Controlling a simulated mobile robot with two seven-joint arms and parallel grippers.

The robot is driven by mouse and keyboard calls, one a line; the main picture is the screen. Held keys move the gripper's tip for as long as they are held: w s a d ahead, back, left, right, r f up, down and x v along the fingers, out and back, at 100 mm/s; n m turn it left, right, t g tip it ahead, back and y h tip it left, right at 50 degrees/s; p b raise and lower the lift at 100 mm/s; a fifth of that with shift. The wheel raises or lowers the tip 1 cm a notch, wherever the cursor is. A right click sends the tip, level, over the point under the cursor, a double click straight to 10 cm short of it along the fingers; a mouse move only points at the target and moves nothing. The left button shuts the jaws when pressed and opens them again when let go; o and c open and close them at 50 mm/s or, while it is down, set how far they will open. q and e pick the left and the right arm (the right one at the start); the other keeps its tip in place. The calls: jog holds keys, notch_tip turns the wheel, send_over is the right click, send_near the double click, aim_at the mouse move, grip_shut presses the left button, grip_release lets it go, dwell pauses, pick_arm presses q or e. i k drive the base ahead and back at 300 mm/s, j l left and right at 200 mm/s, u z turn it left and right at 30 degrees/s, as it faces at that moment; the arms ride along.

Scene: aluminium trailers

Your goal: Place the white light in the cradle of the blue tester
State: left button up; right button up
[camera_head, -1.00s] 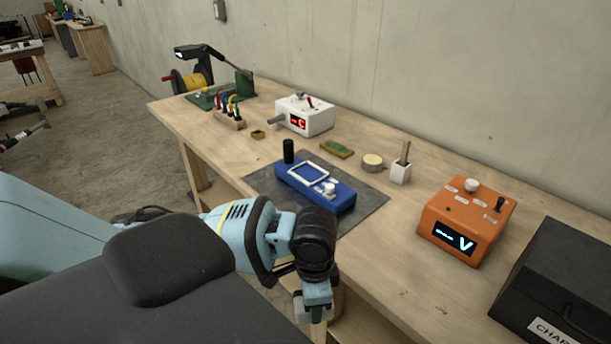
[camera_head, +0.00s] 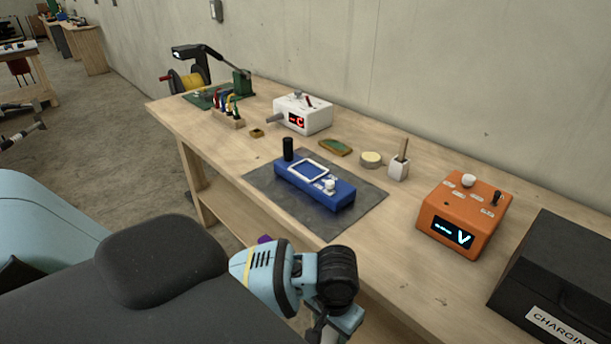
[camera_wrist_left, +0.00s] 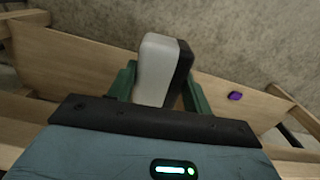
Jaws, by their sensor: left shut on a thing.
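The blue tester (camera_head: 322,192) lies on a dark grey mat (camera_head: 362,208) on the workbench, in the head view. My left gripper (camera_wrist_left: 160,88) is shut on the white light (camera_wrist_left: 155,62), a rounded white block with a black side, between green fingers in the left wrist view. In the head view my left wrist is in front of the bench, nearer than the tester; the fingers and light are mostly hidden there. My right gripper is not in view.
The bench also carries an orange voltmeter box (camera_head: 463,215), a black charging case (camera_head: 560,280), a white box with a red display (camera_head: 303,115), a brush holder (camera_head: 399,168) and a round tin (camera_head: 371,159). A purple item (camera_wrist_left: 235,96) shows beyond the gripper.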

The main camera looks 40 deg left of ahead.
aim_at(308, 171)
jog(key=k, duration=0.6)
jog(key=j+z, duration=0.15)
jog(key=z, duration=2.25)
jog(key=k+j, duration=2.2)
jog(key=k, duration=0.1)
